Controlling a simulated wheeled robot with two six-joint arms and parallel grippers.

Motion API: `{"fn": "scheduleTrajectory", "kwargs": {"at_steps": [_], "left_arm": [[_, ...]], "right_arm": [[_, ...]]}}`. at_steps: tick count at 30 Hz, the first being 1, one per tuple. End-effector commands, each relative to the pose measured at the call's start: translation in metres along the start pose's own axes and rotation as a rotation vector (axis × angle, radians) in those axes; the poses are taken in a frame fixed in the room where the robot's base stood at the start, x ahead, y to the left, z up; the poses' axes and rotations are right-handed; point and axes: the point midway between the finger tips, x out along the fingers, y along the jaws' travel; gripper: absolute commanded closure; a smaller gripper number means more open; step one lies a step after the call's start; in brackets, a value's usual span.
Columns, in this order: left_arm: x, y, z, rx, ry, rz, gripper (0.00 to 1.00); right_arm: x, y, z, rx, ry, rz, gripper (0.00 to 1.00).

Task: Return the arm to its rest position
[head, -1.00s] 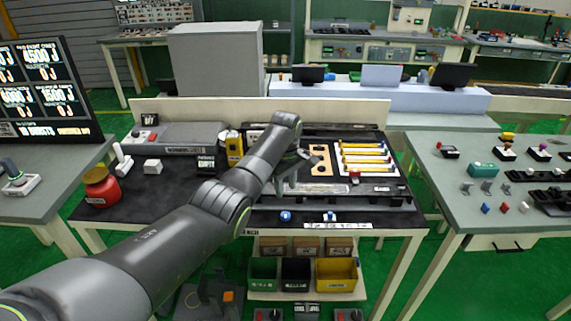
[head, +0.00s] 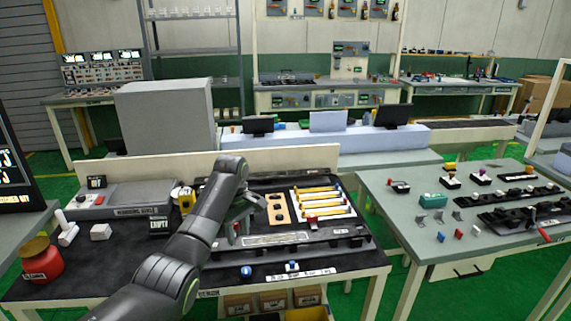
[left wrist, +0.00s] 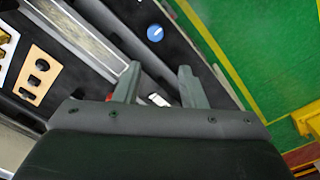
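My left gripper (head: 240,218) hangs over the dark workbench mat, just left of a tan plate with holes (head: 278,208). In the left wrist view the gripper's two fingers (left wrist: 158,88) stand apart with nothing held between them. A small white piece (left wrist: 158,99) shows beyond the gap, on the bench below. My left arm (head: 205,215) reaches in from the bottom of the head view, bent at the elbow. My right gripper is not in view.
Yellow-and-white bars (head: 322,202) lie right of the plate. A blue round knob (head: 246,271) sits near the bench's front edge; it also shows in the left wrist view (left wrist: 155,33). A red jar (head: 41,261) stands at left. A grey side table (head: 400,225) with small parts stands at right.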

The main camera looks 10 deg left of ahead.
Motion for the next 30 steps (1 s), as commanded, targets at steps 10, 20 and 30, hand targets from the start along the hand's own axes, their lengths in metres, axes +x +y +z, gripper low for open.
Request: {"fn": "scheduleTrajectory", "kwargs": {"at_steps": [10,20,30], "left_arm": [[0.117,-0.090,0.016,0.259,0.053,0.050,0.63],[0.177,-0.203,0.054,0.499,0.131,0.082,0.63],[0.180,-0.329,0.107,0.733,0.235,0.076,0.63]], "right_arm": [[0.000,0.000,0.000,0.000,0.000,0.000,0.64],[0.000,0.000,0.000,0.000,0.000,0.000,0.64],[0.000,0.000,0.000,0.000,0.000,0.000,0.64]]}}
